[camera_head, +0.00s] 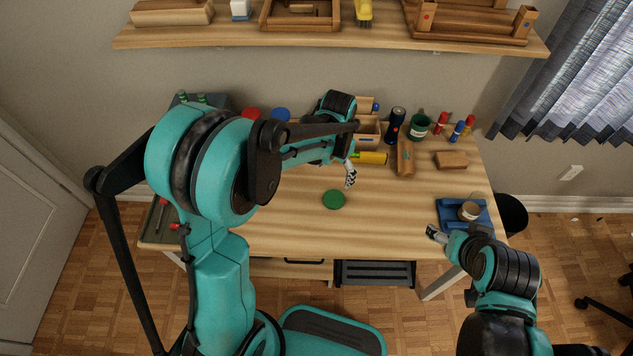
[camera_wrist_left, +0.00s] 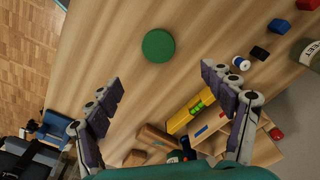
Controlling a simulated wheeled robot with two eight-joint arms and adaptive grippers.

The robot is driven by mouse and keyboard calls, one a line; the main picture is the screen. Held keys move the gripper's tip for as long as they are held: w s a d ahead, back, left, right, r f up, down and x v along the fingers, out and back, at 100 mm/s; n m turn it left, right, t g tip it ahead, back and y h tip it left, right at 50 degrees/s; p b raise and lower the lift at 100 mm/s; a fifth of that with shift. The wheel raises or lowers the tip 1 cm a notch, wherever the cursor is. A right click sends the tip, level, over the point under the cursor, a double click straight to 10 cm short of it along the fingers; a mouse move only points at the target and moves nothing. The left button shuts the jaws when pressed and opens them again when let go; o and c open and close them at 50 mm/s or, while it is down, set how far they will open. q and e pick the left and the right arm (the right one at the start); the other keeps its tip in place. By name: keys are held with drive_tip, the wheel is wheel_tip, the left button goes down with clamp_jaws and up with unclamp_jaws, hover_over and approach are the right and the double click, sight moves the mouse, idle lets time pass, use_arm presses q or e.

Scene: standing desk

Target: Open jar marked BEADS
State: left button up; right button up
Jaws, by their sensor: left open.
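No label reading BEADS is legible in either view. In the left wrist view, a jar at the right edge (camera_wrist_left: 311,52) shows part of a label, seemingly "EET". A flat green disc (camera_head: 334,199), lid-like, lies on the desk; it also shows in the left wrist view (camera_wrist_left: 158,46). My left gripper (camera_head: 350,173) is open and empty above the desk, behind the disc. My right gripper (camera_head: 435,233) is near the desk's front right; its opening is unclear.
A yellow level (camera_head: 371,158), wooden box (camera_head: 368,134), dark flashlight (camera_head: 395,125), green mug (camera_head: 419,126) and wooden blocks (camera_head: 451,160) crowd the back. A blue stand (camera_head: 450,214) with a tape roll is at right. A shelf (camera_head: 330,37) overhangs the back. The middle front is clear.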

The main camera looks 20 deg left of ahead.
use_arm(q)
drive_tip(key=s+a+r+n+t, duration=0.2)
drive_tip(key=s+r+t, duration=0.1)
drive_tip(key=s+r, duration=0.3)
drive_tip(key=s+a+r+n+t, duration=0.3)
drive_tip(key=s+r, duration=0.2)
drive_tip(key=s, duration=0.5)
drive_tip(key=shift+s+a+r+t, duration=0.2)
drive_tip(key=shift+s+r+t, duration=0.1)
drive_tip(key=shift+r+t, duration=0.1)
